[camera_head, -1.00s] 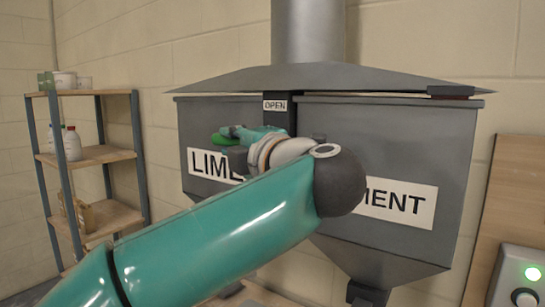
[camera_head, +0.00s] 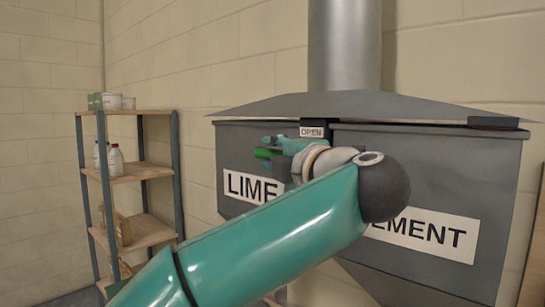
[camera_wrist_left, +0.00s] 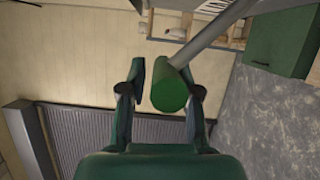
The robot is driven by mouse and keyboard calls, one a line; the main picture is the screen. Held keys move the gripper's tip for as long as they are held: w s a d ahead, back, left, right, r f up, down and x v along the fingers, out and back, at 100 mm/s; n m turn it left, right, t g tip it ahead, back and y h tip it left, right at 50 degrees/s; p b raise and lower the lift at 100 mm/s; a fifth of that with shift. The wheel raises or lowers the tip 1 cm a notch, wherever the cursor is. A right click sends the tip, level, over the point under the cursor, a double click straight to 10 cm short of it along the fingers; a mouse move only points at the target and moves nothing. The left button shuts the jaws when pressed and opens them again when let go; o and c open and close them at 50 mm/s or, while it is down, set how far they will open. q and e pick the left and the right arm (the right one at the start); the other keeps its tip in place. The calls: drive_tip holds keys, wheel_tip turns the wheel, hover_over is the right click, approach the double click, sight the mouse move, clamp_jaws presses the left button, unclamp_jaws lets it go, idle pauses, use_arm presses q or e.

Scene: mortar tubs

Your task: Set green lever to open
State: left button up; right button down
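The lever's green handle (camera_head: 264,153) sits in front of the lime hopper, below and left of the OPEN label (camera_head: 312,132). My left gripper (camera_head: 278,146) is at the handle. In the left wrist view the green handle (camera_wrist_left: 170,90) ends a grey rod (camera_wrist_left: 215,35) and lies between the fingers of my left gripper (camera_wrist_left: 165,78). A gap shows on the left finger's side; the right finger is close to the handle, and I cannot tell whether it touches. My forearm hides the lever's mount. My right gripper is not in view.
The grey lime hopper (camera_head: 235,140) and cement hopper (camera_head: 450,165) hang on the wall under a wide hood (camera_head: 370,105). A wooden shelf rack (camera_head: 140,172) with bottles and tubs stands at the left. The wall between rack and hoppers is clear.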

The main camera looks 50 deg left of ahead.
use_arm(q)
drive_tip(key=shift+o, duration=1.3)
drive_tip(key=shift+w+d+r, duration=0.1)
drive_tip(key=shift+w, duration=0.2)
drive_tip(key=shift+o, duration=0.2)
drive_tip(key=shift+w, duration=0.25)
drive_tip(key=shift+d+f, duration=0.1)
drive_tip(key=shift+f, duration=0.1)
drive_tip(key=shift+d+f+t, duration=0.1)
drive_tip(key=shift+d+t, duration=0.2)
drive_tip(key=shift+d, duration=0.2)
drive_tip(key=v, duration=1.1)
drive_tip(key=shift+s, duration=0.2)
drive_tip(key=shift+a, duration=0.15)
